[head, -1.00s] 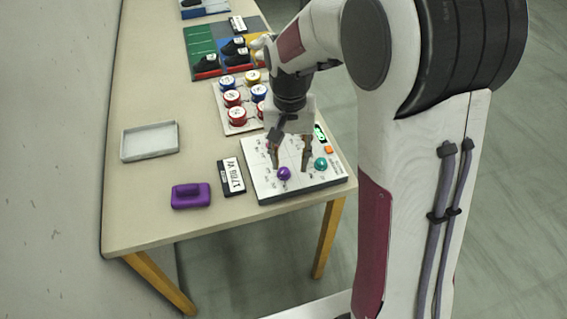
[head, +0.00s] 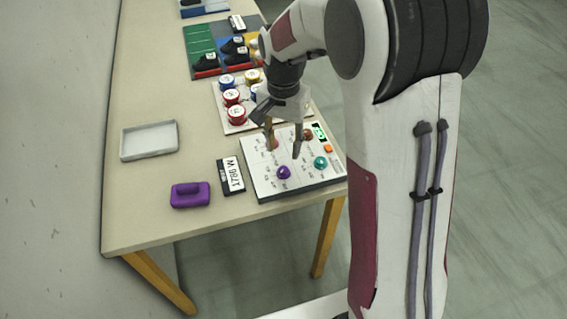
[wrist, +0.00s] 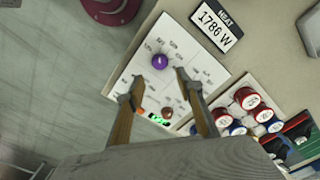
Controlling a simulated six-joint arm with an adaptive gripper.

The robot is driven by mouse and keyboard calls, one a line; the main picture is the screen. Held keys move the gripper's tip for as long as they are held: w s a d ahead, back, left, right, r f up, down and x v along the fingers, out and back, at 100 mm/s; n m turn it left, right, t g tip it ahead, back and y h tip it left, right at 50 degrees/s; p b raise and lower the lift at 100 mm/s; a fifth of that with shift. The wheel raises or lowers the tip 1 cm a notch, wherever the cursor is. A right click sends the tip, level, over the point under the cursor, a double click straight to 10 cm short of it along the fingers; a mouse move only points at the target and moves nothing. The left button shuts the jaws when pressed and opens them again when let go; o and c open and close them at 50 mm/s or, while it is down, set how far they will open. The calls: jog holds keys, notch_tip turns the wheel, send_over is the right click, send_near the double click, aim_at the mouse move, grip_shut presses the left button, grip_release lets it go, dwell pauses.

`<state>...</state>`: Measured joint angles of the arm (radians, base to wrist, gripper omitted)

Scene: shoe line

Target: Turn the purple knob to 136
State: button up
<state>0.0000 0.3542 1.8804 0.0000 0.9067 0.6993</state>
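The purple knob (head: 283,172) sits at the near side of a white control panel (head: 262,187) on the table. It also shows in the wrist view (wrist: 160,62), beyond the fingertips. A teal knob (head: 320,162) is to its right. A brown knob (head: 307,134) and a reddish knob (head: 272,144) are behind. My gripper (head: 283,152) is open and empty above the panel, behind the purple knob and apart from it. In the wrist view my gripper's fingers (wrist: 153,84) are spread wide. The dial print is too small to read.
A green display (head: 319,132) and an orange button (head: 327,148) are on the panel. A black-and-white label (head: 231,175) and a purple block (head: 190,195) lie left. Red and blue tins (head: 237,115) stand behind. A grey tray (head: 149,140) is at far left.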

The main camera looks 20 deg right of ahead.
aim_at(283, 169)
jog(key=shift+f, duration=0.1)
jog(key=shift+f, duration=3.8)
grip_shut()
